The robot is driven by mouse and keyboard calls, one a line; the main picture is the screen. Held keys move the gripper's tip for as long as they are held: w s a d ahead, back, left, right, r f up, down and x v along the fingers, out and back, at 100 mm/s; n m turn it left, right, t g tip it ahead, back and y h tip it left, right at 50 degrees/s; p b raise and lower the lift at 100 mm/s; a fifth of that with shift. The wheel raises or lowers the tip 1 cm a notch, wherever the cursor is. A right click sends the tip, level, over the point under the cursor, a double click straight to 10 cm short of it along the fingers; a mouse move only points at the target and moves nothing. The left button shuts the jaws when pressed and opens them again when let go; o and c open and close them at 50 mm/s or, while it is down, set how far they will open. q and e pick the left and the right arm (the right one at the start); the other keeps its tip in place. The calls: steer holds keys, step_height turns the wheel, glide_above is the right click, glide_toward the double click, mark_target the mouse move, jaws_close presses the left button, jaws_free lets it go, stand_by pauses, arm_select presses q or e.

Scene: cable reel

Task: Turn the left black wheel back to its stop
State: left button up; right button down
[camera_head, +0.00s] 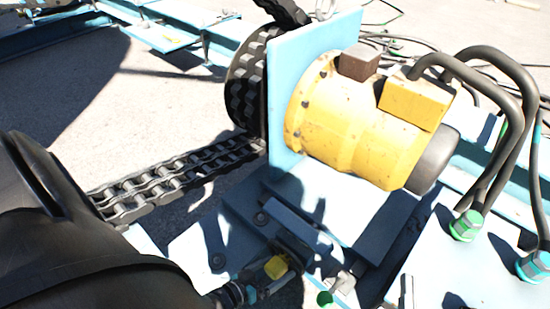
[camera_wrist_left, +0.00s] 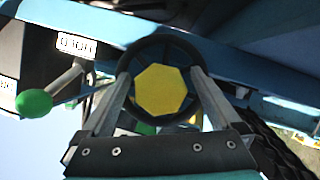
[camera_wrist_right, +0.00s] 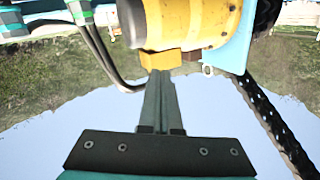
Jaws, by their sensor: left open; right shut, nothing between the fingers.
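The black wheel (camera_wrist_left: 163,42) shows in the left wrist view as a dark ring around a yellow eight-sided hub (camera_wrist_left: 160,90). My left gripper (camera_wrist_left: 160,80) is open, with one finger at the left side of the ring and one at the right. The fingers overlap the rim in this view; I cannot tell whether they touch it. The wheel's turn angle cannot be read. My right gripper (camera_wrist_right: 158,76) is shut and empty, away from the wheel, with its tips below a yellow motor box in the right wrist view. I cannot make out either gripper clearly in the head view.
A green-knobbed lever (camera_wrist_left: 33,103) stands left of the wheel beside labelled plates. A yellow motor (camera_head: 345,125) sits on a pale blue plate, with a heavy chain (camera_head: 180,178) at its left. Thick black hoses (camera_head: 505,130) arch at the right. A large dark shape fills the lower left.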

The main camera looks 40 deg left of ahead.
arm_select(q)
steer(key=shift+s, duration=0.15)
steer(key=shift+p+v, duration=0.6)
steer(key=shift+v, duration=0.65)
steer(key=p+v, duration=0.1)
steer(key=v, duration=0.1)
steer(key=shift+s+a+r, duration=0.1)
steer(key=shift+s+r, duration=0.1)
steer(key=p, duration=0.3)
glide_toward(269, 273)
steer(key=shift+v, duration=1.45)
arm_select(e)
steer(key=s+d+f+g+h, duration=0.1)
steer(key=d+f+g+h, duration=0.2)
steer(key=d+g, duration=0.4)
steer(key=shift+f+n+g+h, duration=0.2)
steer(key=shift+n+g+h, duration=0.2)
steer(key=shift+g+h, duration=0.1)
arm_select(q)
steer(key=shift+s+f, duration=0.1)
steer(key=shift+f, duration=0.05)
